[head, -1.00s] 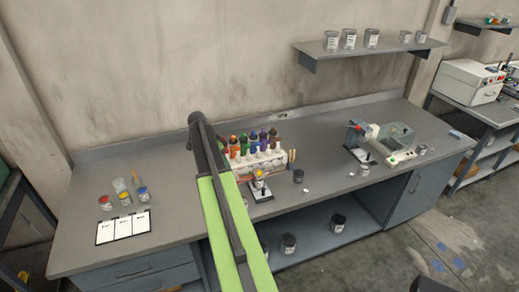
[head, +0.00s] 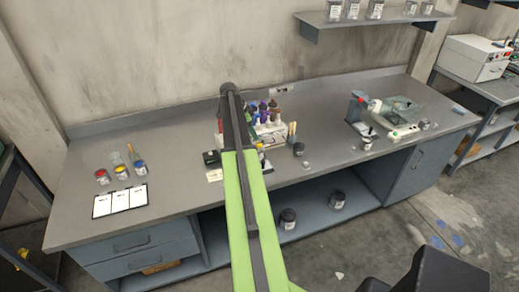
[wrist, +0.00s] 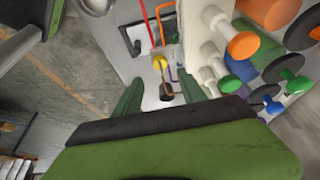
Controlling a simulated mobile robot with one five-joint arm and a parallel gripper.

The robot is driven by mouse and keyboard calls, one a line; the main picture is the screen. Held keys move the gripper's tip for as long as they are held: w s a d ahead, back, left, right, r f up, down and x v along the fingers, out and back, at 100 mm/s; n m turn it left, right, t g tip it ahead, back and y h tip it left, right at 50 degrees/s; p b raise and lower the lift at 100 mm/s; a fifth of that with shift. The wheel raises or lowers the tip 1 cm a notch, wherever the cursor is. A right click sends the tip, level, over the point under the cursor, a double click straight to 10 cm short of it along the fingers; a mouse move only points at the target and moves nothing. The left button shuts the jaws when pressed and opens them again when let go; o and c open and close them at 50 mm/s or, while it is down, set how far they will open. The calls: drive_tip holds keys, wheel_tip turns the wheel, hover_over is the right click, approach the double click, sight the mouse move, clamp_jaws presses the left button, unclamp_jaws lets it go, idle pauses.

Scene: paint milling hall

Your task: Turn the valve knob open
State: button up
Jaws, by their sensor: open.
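My gripper (wrist: 160,88) is open in the wrist view, its two green fingers apart. A small yellow round part (wrist: 160,62) and a dark-ended piece on a pale panel show around the gap between the fingers. I cannot tell whether either is the valve knob. White dispensers (wrist: 222,65) with orange, blue and green ends stand close to the right finger. In the head view the colour-capped bottle rack (head: 270,131) stands on the bench, partly behind my arm. My fingertips are hidden there.
The bench (head: 165,165) holds a clipboard (head: 120,201) and small paint cans at left. A grey and white machine (head: 392,118) stands at right. Black jars (head: 288,219) sit on the lower shelf. A wall shelf (head: 370,24) hangs above.

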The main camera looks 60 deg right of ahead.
sight(259, 143)
drive_tip(key=b+x, duration=0.5)
drive_tip(key=x, duration=0.2)
drive_tip(key=shift+f+b, duration=0.35)
drive_tip(key=shift+f, duration=0.1)
drive_tip(key=shift+r, duration=0.1)
